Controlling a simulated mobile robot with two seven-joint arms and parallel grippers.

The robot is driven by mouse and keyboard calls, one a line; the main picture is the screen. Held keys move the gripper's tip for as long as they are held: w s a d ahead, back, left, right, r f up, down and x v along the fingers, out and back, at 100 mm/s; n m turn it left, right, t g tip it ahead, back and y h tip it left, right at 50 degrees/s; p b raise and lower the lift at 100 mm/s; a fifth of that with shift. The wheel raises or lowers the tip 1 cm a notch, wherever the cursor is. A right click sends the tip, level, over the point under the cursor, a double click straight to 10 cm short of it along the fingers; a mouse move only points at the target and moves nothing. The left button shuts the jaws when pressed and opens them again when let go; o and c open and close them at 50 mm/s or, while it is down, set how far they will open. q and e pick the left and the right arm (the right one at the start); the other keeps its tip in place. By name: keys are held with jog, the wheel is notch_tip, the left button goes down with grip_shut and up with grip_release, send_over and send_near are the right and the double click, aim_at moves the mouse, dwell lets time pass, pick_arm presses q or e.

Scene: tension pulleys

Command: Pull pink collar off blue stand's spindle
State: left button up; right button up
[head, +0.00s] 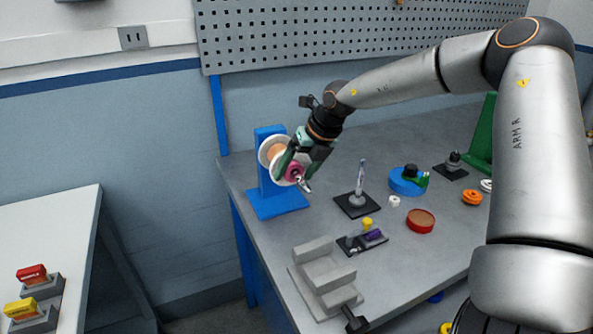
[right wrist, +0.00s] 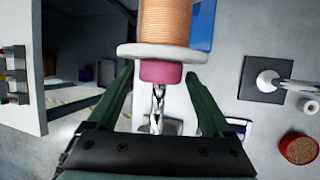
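The blue stand (head: 277,204) stands upright at the table's far left corner. It bears a spool with white flanges (head: 264,150) and an orange winding (right wrist: 165,22). The pink collar (head: 293,173) sits on the spindle against the spool's outer flange; it also shows in the right wrist view (right wrist: 160,73). The bare metal spindle end (right wrist: 157,105) sticks out beyond the collar. My right gripper (right wrist: 159,76) is open, with one green finger on each side of the collar and small gaps visible between. My left gripper is not in view.
A black-based post (head: 357,204) stands right of the blue stand. A grey stepped block (head: 322,278) and a small tray with yellow and purple parts (head: 362,242) lie nearer. A red round container (head: 420,221) and blue disc (head: 407,182) are further right. The pegboard (head: 300,40) is behind.

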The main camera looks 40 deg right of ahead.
aim_at(303, 179)
jog(key=c, duration=1.2)
jog(key=shift+s, duration=0.15)
jog(key=shift+s+a, duration=0.1)
jog(key=shift+s, duration=0.3)
jog(key=shift+s+a+b, duration=0.2)
jog(key=shift+s+b, duration=0.05)
jog(key=shift+s, duration=0.35)
jog(key=shift+s+a+b, duration=0.2)
jog(key=shift+s, duration=0.35)
jog(key=shift+b, duration=0.3)
